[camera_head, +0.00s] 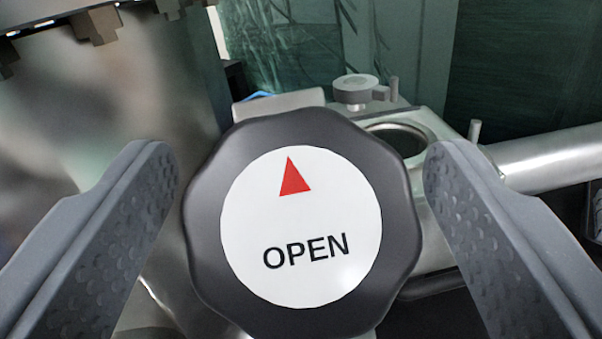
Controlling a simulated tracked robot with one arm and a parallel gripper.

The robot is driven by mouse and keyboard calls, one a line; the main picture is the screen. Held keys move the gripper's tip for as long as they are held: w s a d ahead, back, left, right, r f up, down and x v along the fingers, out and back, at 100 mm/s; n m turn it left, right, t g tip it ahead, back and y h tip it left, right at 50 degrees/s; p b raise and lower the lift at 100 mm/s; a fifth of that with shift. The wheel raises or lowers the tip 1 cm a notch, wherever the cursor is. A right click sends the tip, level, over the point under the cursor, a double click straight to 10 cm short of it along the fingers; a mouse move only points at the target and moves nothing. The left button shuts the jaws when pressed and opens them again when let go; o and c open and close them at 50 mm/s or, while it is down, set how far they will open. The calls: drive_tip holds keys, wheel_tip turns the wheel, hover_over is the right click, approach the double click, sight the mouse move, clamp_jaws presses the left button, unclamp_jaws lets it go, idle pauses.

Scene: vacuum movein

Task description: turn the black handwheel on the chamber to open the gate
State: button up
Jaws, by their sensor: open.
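The black handwheel (203,226) fills the middle of the view, with a scalloped rim. Its white face (256,222) carries the word OPEN and a red triangle (293,178) that points up, tilted slightly left. My gripper (298,168) is open, one grey textured finger on each side of the wheel. The left fingertip is close to the wheel's left rim and the right fingertip close to its right rim. I cannot tell whether either finger touches it. The wheel hides its shaft and the gate mechanism behind it.
The shiny metal chamber wall (120,100) stands at the left, with a bolted flange (90,20) above. Behind the wheel is a metal bracket with a round opening (400,138) and a small knob (356,90). A metal tube (548,158) runs off to the right.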

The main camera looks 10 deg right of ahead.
drive_tip(key=c, duration=1)
drive_tip(key=shift+o, duration=0.2)
drive_tip(key=shift+d+n+y+b, duration=0.1)
drive_tip(key=shift+n+y+b, duration=0.25)
drive_tip(key=shift+b, duration=0.35)
